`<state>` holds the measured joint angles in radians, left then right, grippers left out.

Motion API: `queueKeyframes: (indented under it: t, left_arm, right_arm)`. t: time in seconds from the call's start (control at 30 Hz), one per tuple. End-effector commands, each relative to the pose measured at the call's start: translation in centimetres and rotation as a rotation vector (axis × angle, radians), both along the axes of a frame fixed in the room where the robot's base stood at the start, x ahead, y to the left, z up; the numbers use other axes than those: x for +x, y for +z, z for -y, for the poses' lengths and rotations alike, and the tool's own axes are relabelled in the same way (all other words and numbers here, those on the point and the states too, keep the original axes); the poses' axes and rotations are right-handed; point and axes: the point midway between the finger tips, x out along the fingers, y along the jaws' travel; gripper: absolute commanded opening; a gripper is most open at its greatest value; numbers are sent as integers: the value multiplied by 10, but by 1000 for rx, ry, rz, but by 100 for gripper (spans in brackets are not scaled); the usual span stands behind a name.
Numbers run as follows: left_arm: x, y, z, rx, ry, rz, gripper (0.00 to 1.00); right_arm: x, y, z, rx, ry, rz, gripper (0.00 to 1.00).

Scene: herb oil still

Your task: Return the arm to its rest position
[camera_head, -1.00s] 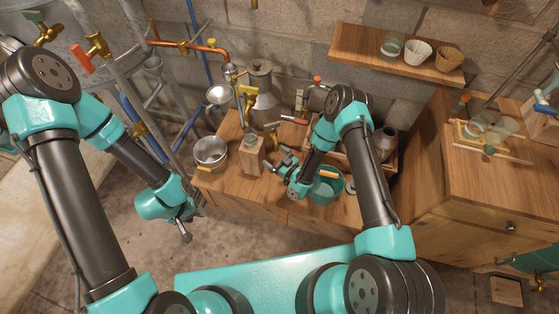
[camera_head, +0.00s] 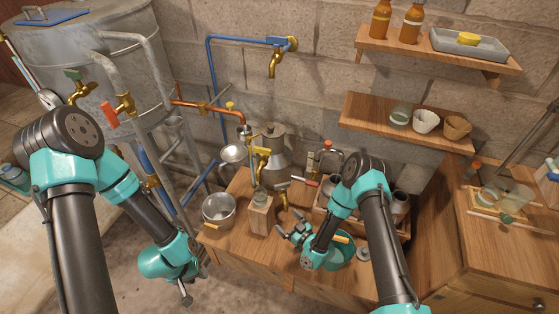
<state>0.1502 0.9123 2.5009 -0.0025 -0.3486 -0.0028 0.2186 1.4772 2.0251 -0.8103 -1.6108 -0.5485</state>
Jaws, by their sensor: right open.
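My left arm comes in from the left and bends down. Its gripper (camera_head: 186,294) hangs over the floor in front of the wooden bench, apart from everything. Its fingers show only as a small dark tip, so open or shut is unclear. My right arm reaches over the bench (camera_head: 238,243). Its gripper (camera_head: 297,230) is open and points left, with nothing seen between its fingers. It is just right of a small wooden block holding a glass bottle (camera_head: 260,216). My right wrist partly hides a teal bowl (camera_head: 345,255).
A steel pot (camera_head: 218,210) stands at the bench's left end. A metal can (camera_head: 275,150) and copper pipe (camera_head: 200,108) are behind. A large tank (camera_head: 95,60) stands at left. Shelves (camera_head: 400,125) hang on the wall; a wooden cabinet (camera_head: 500,255) is at right.

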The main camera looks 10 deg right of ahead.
Motion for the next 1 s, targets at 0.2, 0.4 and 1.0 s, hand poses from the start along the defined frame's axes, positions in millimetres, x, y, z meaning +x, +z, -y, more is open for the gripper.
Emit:
queueKeyframes:
  t: [0.2, 0.4, 1.0]
  left_arm:
    - [0, 0, 0, 0, 0, 0, 40]
    - [0, 0, 0, 0, 0, 0, 40]
    - [0, 0, 0, 0, 0, 0, 40]
  right_arm:
    - [0, 2, 5, -23, -1, -63, 96]
    - [-10, 6, 28, -94, -22, -319, 96]
    - [-180, 72, 115, -125, -316, -1416, 96]
